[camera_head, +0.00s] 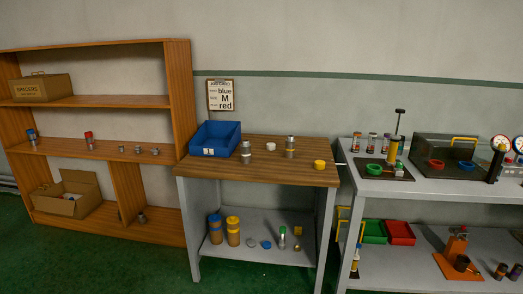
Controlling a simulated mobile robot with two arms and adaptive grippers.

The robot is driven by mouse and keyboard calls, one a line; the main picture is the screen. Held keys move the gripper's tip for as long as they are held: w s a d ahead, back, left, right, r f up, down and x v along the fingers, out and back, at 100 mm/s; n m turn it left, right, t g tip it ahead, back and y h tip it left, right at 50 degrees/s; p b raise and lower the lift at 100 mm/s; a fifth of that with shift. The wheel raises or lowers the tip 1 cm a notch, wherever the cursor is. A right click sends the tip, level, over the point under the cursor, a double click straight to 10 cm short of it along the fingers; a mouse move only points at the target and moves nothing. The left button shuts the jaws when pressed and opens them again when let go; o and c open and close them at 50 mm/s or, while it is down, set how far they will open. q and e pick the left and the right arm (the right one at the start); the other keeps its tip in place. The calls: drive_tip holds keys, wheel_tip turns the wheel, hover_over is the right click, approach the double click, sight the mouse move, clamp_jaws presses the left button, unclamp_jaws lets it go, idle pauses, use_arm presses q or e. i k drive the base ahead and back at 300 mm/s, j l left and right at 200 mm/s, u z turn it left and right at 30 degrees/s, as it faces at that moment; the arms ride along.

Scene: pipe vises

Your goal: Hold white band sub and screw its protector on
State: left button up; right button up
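A short metal sub (246,149) with a pale band, which looks white, stands upright on the wooden workbench top (215,169), just right of the blue bin. A second metal sub (290,143) stands upright further right; its band is too small to read clearly. A small white cap-like piece (270,146), which looks like a protector, lies on the bench between the two subs, apart from both. A yellow cap (319,165) sits near the right end of the bench. Neither of my grippers is in view.
A blue bin (215,137) stands at the bench's left. Stacked yellow and blue-topped cylinders (233,231) and loose caps lie on the lower shelf. A wooden shelf unit (179,95) is at left, a grey table (436,187) with tools at right. Green floor in front is clear.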

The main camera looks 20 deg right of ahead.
sight(245, 147)
drive_tip(key=i+l, duration=0.15)
drive_tip(key=i, duration=0.45)
drive_tip(key=i+l, duration=0.1)
drive_tip(key=i, duration=0.5)
drive_tip(key=i+l+u, duration=0.1)
drive_tip(key=i, duration=0.5)
